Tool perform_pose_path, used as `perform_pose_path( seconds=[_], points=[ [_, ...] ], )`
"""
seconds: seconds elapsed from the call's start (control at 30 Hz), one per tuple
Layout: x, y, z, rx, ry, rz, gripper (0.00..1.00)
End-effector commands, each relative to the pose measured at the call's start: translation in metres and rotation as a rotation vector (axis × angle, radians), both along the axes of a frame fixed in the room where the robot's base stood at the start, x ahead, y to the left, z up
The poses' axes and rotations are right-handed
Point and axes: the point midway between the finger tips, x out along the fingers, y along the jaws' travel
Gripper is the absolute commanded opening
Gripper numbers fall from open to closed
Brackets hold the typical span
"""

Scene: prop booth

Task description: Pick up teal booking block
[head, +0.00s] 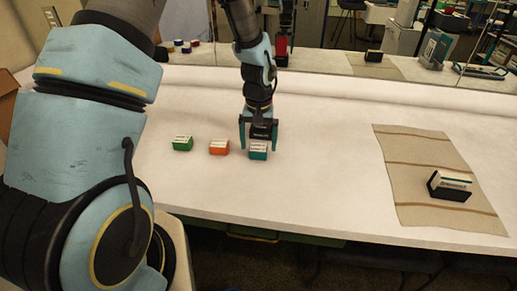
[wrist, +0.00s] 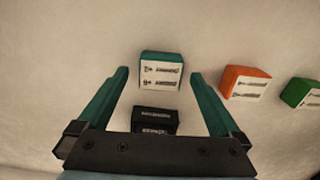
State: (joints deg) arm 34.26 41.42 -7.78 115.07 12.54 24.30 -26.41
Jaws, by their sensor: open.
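The teal booking block (head: 258,151) is a small box with a white printed label, standing on the white table. In the wrist view the teal block (wrist: 161,69) lies ahead of and between the lines of my two fingertips. My gripper (head: 259,147) is open and points down at the table just behind the block. In the wrist view my gripper (wrist: 160,72) has its teal fingers wide apart, with nothing held.
An orange block (head: 219,147) and a green block (head: 182,143) stand in a row to the left. A beige striped cloth (head: 410,160) lies at right, with a black card holder (head: 450,185) on it. A mirror runs behind the table. The table between block and cloth is clear.

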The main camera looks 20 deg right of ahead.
Motion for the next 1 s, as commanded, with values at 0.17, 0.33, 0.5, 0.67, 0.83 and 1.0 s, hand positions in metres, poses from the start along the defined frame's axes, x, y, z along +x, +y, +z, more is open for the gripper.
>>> perform_pose_path(
  seconds=[0.17, 0.33, 0.5, 0.67, 0.83, 1.0],
  points=[
    [0.0, 0.0, -0.018, 0.002, 0.0, -0.001, 1.0],
    [0.0, 0.0, -0.022, 0.0, -0.001, 0.0, 1.0],
    [0.0, 0.0, -0.022, 0.0, -0.001, 0.0, 0.94],
    [0.0, 0.0, -0.022, 0.0, -0.001, 0.0, 0.76],
    [0.0, 0.0, -0.022, 0.0, -0.001, 0.0, 0.57],
    [0.0, 0.0, -0.022, 0.0, -0.001, 0.0, 0.38]
  ],
)
